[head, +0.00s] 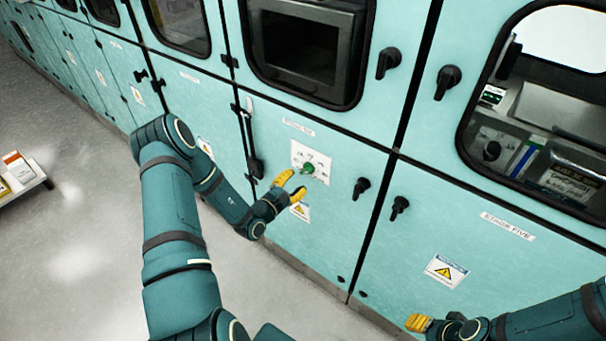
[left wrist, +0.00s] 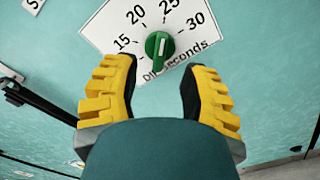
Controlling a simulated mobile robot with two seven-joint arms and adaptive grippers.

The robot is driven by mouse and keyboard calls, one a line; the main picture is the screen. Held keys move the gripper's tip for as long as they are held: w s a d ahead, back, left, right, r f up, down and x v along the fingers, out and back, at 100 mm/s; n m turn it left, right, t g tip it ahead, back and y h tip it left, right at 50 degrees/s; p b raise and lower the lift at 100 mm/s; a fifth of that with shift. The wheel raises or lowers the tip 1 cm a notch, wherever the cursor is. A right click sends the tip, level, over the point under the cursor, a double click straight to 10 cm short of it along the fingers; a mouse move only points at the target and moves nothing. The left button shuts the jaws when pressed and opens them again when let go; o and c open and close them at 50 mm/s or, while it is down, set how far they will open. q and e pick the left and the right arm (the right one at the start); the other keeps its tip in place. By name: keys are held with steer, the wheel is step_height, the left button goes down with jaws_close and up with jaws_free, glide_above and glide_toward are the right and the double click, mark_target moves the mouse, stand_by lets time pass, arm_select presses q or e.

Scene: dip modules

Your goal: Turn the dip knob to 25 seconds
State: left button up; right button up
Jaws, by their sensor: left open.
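The green dip knob (head: 308,168) sits on a white dial plate (head: 322,157) on a teal cabinet door. In the left wrist view the knob (left wrist: 159,45) is surrounded by the numbers 15, 20, 25 and 30, with "Dip seconds" below. A pale mark shows on the knob, but I cannot tell surely which number it indicates. My left gripper (head: 291,186) is open, its yellow fingers facing the plate. In the left wrist view the fingers (left wrist: 160,78) are apart, either side of and short of the knob.
Black door handles (head: 361,188) stick out to the right of the dial, and another black latch (head: 255,168) is at its left. A warning label (head: 300,211) is below the plate. A low shelf (head: 22,184) stands at far left on open grey floor.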

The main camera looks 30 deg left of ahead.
arm_select(q)
steer(key=s, duration=0.5)
steer(key=shift+s+a, duration=0.25)
steer(key=shift+s, duration=0.15)
